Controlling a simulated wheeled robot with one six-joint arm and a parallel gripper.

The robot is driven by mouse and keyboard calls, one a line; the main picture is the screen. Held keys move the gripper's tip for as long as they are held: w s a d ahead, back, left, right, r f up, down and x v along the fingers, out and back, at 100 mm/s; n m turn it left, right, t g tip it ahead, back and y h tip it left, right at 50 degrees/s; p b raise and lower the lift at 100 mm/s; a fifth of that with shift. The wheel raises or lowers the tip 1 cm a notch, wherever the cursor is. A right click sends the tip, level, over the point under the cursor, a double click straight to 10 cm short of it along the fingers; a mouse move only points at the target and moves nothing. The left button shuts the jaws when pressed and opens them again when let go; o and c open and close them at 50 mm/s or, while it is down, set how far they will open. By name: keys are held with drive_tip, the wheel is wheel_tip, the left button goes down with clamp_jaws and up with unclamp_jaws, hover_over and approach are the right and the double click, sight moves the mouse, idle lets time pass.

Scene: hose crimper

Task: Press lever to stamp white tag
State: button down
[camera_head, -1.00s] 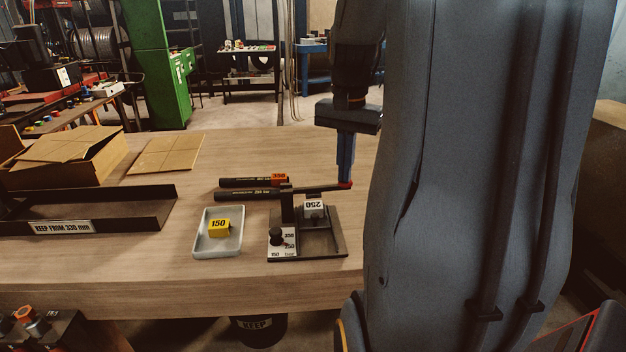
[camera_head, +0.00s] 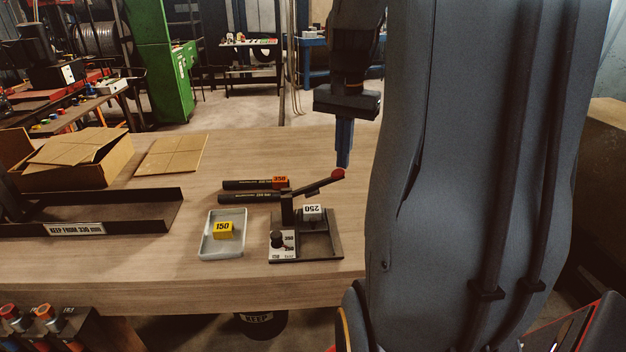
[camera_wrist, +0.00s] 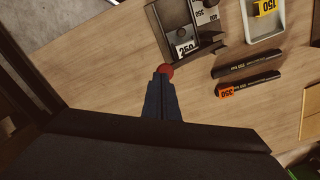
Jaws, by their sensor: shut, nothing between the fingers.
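The stamping press (camera_head: 322,247) stands on the wooden table. Its lever (camera_head: 318,186) is tilted up to the right and ends in a red knob (camera_head: 338,174). The white tag (camera_head: 312,213), marked 250, sits in the press below the lever; it also shows in the wrist view (camera_wrist: 186,48). My gripper (camera_head: 343,165) is shut and empty and points down, its tips right at the red knob. In the wrist view my gripper (camera_wrist: 163,72) meets the edge of the knob (camera_wrist: 168,70); I cannot tell if they touch. A dial (camera_head: 277,239) is on the press's front left.
A grey tray (camera_head: 203,250) with a yellow 150 tag (camera_head: 223,230) is left of the press. Two black hoses (camera_head: 245,184) lie behind it, one with an orange 350 tag (camera_head: 280,183). A dark rack (camera_head: 130,222) and cardboard box (camera_head: 105,175) are further left.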

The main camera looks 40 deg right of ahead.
wheel_tip(320, 180, up, 8)
drive_tip(key=p, duration=0.6)
drive_tip(key=shift+f, duration=0.2)
drive_tip(key=shift+a+f, duration=0.1)
idle(0.3)
drive_tip(key=s+a+f+n+t, duration=0.1)
drive_tip(key=a+f+n, duration=0.3)
drive_tip(key=a, duration=0.4)
drive_tip(key=s+a+f+n+t, duration=0.1)
drive_tip(key=a+f+n, duration=0.3)
drive_tip(key=a, duration=0.4)
drive_tip(key=s+a+f+n+t, duration=0.1)
drive_tip(key=a+f+n, duration=0.2)
drive_tip(key=a+n, duration=0.35)
drive_tip(key=f+b, duration=0.2)
drive_tip(key=f, duration=0.1)
drive_tip(key=a+f+m+g+b, duration=0.1)
drive_tip(key=f+b, duration=0.2)
drive_tip(key=f+m+b, duration=0.1)
drive_tip(key=f+b, duration=0.2)
drive_tip(key=f, duration=0.1)
drive_tip(key=shift+w+a, duration=0.3)
drive_tip(key=shift+f+g+b, duration=0.3)
drive_tip(key=shift+f+b, duration=0.05)
drive_tip(key=shift+b, duration=0.25)
